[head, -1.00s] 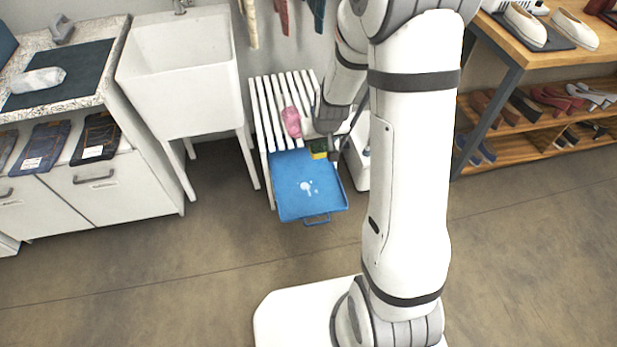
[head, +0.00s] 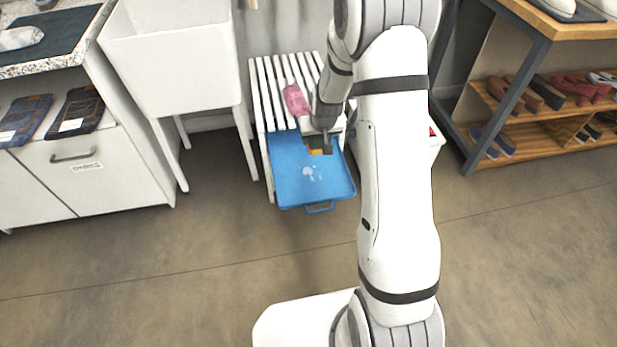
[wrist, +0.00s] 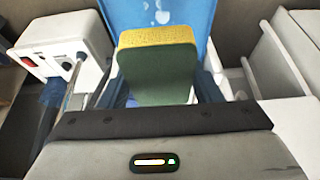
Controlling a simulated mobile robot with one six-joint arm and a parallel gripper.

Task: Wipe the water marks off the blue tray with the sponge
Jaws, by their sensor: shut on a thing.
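The blue tray (head: 290,190) lies at the front end of a white slatted bench, its handle facing the front. Pale water marks (head: 312,172) show as broken whitish patches near its middle; some also show at the top of the wrist view (wrist: 162,11). My gripper (head: 326,148) is over the back right part of the tray. It is shut on the yellow and green sponge (wrist: 158,62), with a finger on each side. In the head view the sponge (head: 315,151) is partly hidden by the gripper. I cannot tell whether it touches the tray.
A pink item (head: 295,100) lies on the slatted bench (head: 262,95) behind the tray. A white box with a red switch (wrist: 65,45) stands close beside the bench. A white sink (head: 172,65) is at left, a shoe rack (head: 545,125) at right. Floor in front is clear.

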